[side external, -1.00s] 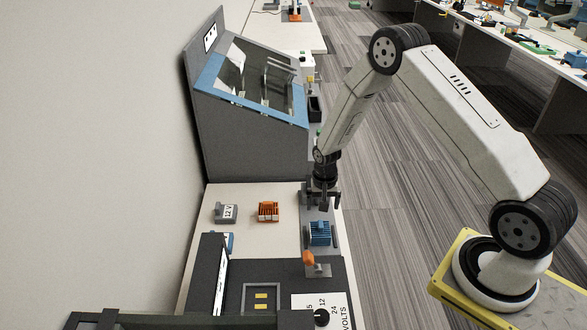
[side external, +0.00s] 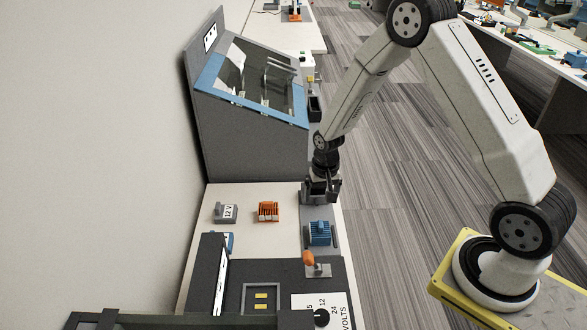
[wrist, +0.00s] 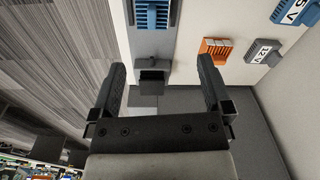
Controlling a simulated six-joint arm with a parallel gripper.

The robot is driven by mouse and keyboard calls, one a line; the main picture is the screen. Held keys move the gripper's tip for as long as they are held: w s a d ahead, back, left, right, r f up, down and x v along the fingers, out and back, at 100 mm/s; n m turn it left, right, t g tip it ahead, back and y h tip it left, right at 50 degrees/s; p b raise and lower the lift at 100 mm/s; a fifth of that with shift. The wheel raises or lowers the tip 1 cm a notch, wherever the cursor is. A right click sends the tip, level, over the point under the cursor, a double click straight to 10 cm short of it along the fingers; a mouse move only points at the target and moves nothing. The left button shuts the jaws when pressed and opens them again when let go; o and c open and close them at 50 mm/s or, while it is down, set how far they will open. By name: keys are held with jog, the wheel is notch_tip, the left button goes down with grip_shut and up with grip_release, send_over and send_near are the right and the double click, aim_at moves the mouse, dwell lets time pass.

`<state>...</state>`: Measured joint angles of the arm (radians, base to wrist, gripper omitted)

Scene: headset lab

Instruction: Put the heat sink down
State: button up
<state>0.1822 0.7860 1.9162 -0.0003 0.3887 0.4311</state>
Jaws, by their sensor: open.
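A blue finned heat sink (side external: 319,232) sits on a grey strip (side external: 333,215) at the right side of the bench. It also shows at the top of the wrist view (wrist: 152,14), partly cut off by the frame edge. An orange finned heat sink (side external: 268,212) stands on the white bench top to its left; it also shows in the wrist view (wrist: 214,49). My gripper (side external: 320,199) is open and empty, beyond the blue heat sink and apart from it. Its two fingers (wrist: 162,66) are spread wide in the wrist view, with a dark block (wrist: 153,72) seen between them.
A grey "12 V" block (side external: 226,212) stands left of the orange heat sink. A dark cabinet with a blue-framed window (side external: 250,85) rises behind. An orange-handled part (side external: 310,260) and a volts dial panel (side external: 322,313) are in front. Bare bench (side external: 285,235) lies left of the strip.

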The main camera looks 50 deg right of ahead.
jog(key=s+a+r+n+t, duration=0.1)
jog(key=s+a+r+n, duration=0.2)
jog(key=s+r, duration=0.4)
jog(key=s+a+r+n+t, duration=0.1)
jog(key=s+a+r+n, duration=0.3)
jog(key=s+r, duration=0.2)
jog(key=shift+s+a+r, duration=0.35)
jog(key=shift+r, duration=0.4)
jog(key=shift+c, duration=0.4)
